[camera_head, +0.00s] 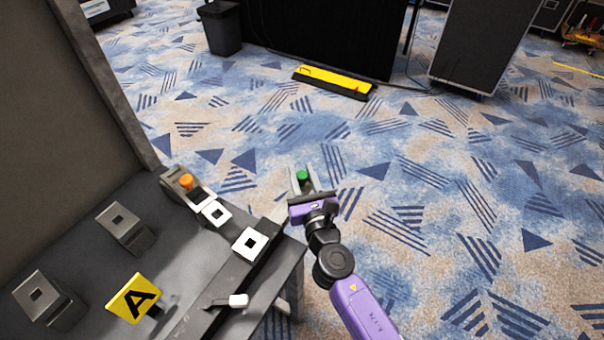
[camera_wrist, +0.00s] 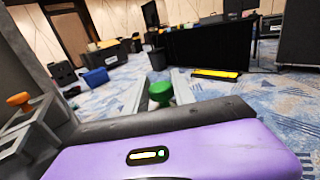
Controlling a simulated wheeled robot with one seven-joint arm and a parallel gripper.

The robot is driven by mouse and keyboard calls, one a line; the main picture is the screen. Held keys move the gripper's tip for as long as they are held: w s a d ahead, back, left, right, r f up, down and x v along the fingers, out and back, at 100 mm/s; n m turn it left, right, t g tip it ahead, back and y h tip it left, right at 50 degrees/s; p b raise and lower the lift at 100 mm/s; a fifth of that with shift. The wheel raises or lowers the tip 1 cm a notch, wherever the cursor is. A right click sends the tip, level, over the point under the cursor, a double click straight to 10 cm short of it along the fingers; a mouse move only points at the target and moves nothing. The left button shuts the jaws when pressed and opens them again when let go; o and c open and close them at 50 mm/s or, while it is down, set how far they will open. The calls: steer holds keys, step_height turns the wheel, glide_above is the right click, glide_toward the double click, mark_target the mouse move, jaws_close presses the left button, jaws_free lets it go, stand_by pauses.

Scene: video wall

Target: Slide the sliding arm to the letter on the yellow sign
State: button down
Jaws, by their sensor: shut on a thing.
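A yellow sign (camera_head: 135,298) with a black letter A stands at the near left of the grey desk. A dark lever with a white tip (camera_head: 238,300) lies at the desk's near edge; it may be the sliding arm, but I cannot tell for sure. My gripper (camera_head: 303,179) is out past the desk's right edge, above the carpet, with its fingers pointing away. It is shut on a green knob (camera_head: 303,174), which also shows between the fingers in the wrist view (camera_wrist: 160,92). Whether this knob is attached to anything is not visible.
An orange knob (camera_head: 187,182) sits on a grey block at the desk's back edge. White squares with black marks (camera_head: 250,244) lie along the right side. Grey blocks (camera_head: 125,229) stand at left, near an upright panel (camera_head: 75,95). A yellow-black bar (camera_head: 333,81) lies on open carpet.

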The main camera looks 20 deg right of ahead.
mark_target(289, 192)
steer(key=s+a, duration=0.2)
steer(key=a, duration=0.1)
steer(key=s+a, duration=0.1)
steer(key=a, duration=0.1)
steer(key=shift+s, duration=0.3)
steer(key=c, duration=1.1)
jaws_free()
steer(key=shift+o, duration=0.2)
steer(key=s+a, duration=0.1)
steer(key=s, duration=0.6)
steer(key=shift+s+b, duration=0.3)
